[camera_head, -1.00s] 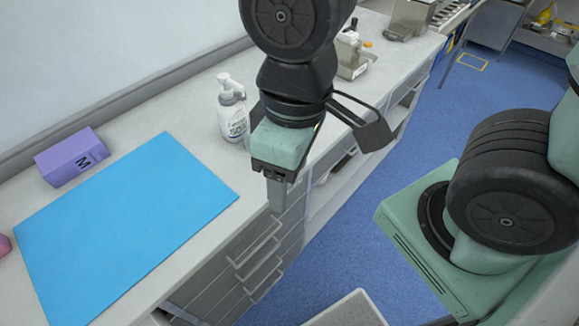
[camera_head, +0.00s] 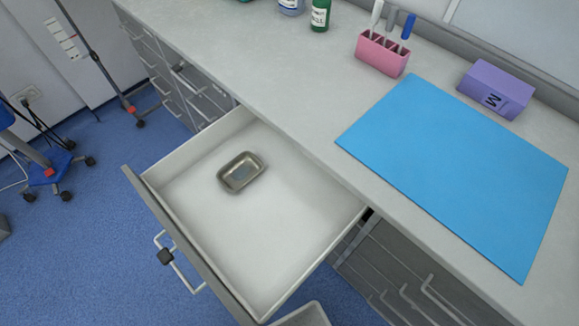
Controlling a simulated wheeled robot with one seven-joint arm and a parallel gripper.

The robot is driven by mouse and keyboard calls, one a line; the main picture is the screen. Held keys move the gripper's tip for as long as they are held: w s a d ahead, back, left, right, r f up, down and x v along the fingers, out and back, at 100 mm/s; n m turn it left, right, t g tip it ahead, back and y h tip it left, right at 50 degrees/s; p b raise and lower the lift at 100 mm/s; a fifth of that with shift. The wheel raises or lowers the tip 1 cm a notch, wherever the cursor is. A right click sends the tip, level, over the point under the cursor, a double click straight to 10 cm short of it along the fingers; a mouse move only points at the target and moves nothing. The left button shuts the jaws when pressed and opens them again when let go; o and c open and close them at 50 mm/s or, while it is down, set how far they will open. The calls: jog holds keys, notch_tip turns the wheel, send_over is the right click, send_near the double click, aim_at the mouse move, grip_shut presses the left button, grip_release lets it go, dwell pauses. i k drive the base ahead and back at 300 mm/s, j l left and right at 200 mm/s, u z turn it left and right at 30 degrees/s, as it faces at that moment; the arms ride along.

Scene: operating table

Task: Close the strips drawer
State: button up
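An open drawer (camera_head: 290,222) sticks far out from under the counter, left of the middle of the view. No label shows, so I cannot tell from the view whether this is the strips drawer. My gripper is not in view now.
A blue mat (camera_head: 460,165) lies on the white counter (camera_head: 265,80), with a pink holder (camera_head: 382,53) and a purple box (camera_head: 496,88) behind it. Shut drawers (camera_head: 400,280) stand at lower right. A wheeled stand (camera_head: 130,108) is at left; blue floor (camera_head: 90,240) lies clear before the drawer.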

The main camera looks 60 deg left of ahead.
aim_at(255, 245)
jog(key=u, duration=2.85)
jog(key=k+u, duration=0.35)
jog(key=k+j+u, duration=0.3)
jog(key=k+l, duration=0.1)
